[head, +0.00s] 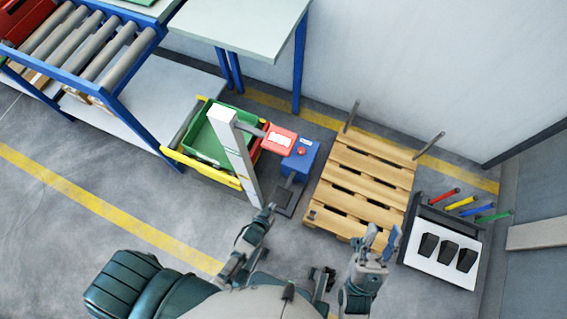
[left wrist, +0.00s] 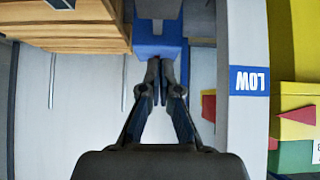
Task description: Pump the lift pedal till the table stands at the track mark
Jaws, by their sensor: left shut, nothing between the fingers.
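A blue unit (head: 300,158) with a red knob on top stands on the floor, and a dark pedal-like plate (head: 287,197) lies at its front. My left gripper (head: 270,208) is shut and empty near the post's foot. In the left wrist view its fingertips (left wrist: 159,65) point at a blue block (left wrist: 158,47); contact cannot be told. My right gripper (head: 383,237) is open and empty near the pallet's front. Which surface is the lift table is unclear.
A wooden pallet (head: 362,180) with upright rods lies right of the blue unit. A rack (head: 430,263) with coloured handles stands further right. A green and yellow bin (head: 202,133), roller conveyor (head: 85,45) and pale worktable (head: 240,20) are at left. Floor at front left is clear.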

